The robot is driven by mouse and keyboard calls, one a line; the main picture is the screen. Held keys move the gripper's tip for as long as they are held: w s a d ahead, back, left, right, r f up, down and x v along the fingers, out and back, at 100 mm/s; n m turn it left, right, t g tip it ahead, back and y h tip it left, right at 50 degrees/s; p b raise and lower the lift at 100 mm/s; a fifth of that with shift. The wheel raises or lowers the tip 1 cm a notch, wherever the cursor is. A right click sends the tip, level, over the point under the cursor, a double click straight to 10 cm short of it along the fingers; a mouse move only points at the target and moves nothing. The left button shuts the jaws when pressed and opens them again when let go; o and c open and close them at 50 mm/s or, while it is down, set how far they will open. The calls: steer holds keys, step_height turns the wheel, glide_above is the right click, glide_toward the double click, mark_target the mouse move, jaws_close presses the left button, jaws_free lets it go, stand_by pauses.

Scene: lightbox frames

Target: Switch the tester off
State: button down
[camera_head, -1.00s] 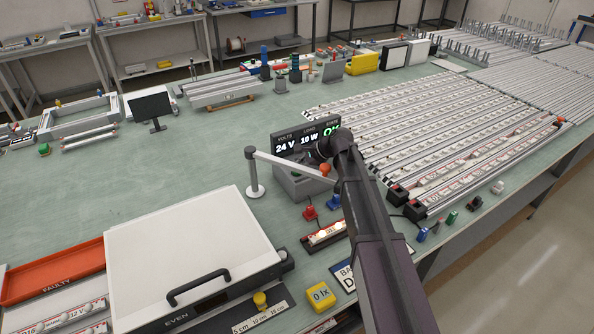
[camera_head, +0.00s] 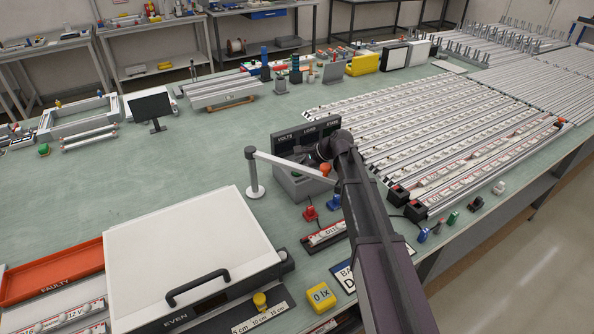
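The tester (camera_head: 293,187) is a grey box with a dark display panel (camera_head: 289,141) on its back edge. The panel's labels for volts, load and state show, but its readouts are dark. An orange-red knob (camera_head: 325,169) shows on the tester beside my arm. My gripper (camera_head: 322,150) is at the tester, in front of the panel; its fingers are too small and hidden by my arm to tell open from shut. A short LED strip (camera_head: 326,234) lies in front of the tester, unlit. Red (camera_head: 310,213) and blue (camera_head: 334,201) clips stand between them.
A post with a white bar (camera_head: 254,172) stands left of the tester, its bar reaching toward my arm. A white lightbox panel (camera_head: 185,255) and an orange tray (camera_head: 50,272) are front left. LED rails (camera_head: 450,140) fill the right.

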steer(key=shift+d+r, duration=0.1)
steer(key=shift+r, duration=0.3)
steer(key=shift+p, duration=0.3)
step_height(320, 180, up, 6)
steer(key=p, duration=0.6)
